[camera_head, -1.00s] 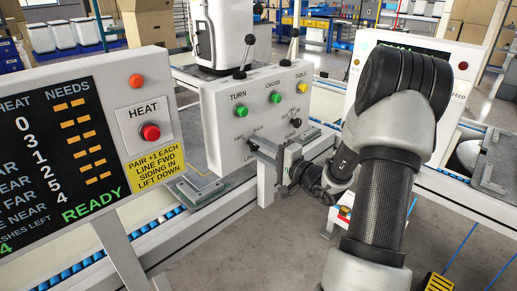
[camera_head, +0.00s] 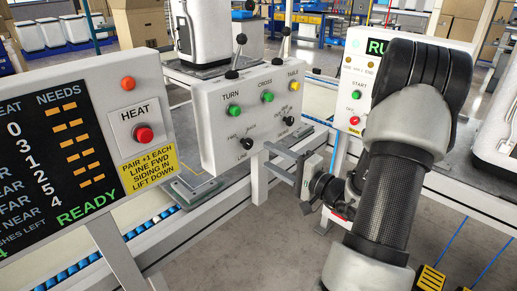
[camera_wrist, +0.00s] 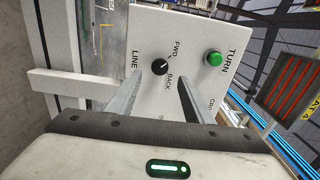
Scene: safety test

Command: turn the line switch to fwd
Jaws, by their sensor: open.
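The line switch is a black round knob (camera_head: 246,143) at the lower left of the white control panel (camera_head: 210,150). In the wrist view the knob (camera_wrist: 159,67) sits between the words LINE, FWD and BACK. A small pale mark shows on it, but I cannot tell surely which word it points to. My gripper (camera_head: 268,158) is open and empty, just right of and below the knob in the head view. In the wrist view the fingertips (camera_wrist: 160,82) lie on either side of the knob in the picture, with the knob beyond them, apparently untouched.
Green TURN (camera_head: 234,111) and CROSS (camera_head: 266,96) buttons, a yellow TABLE button (camera_head: 295,86) and a second black knob (camera_head: 289,121) share the panel. A HEAT board with a red button (camera_head: 143,134) stands left. A START panel (camera_head: 357,85) stands right, partly behind my arm.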

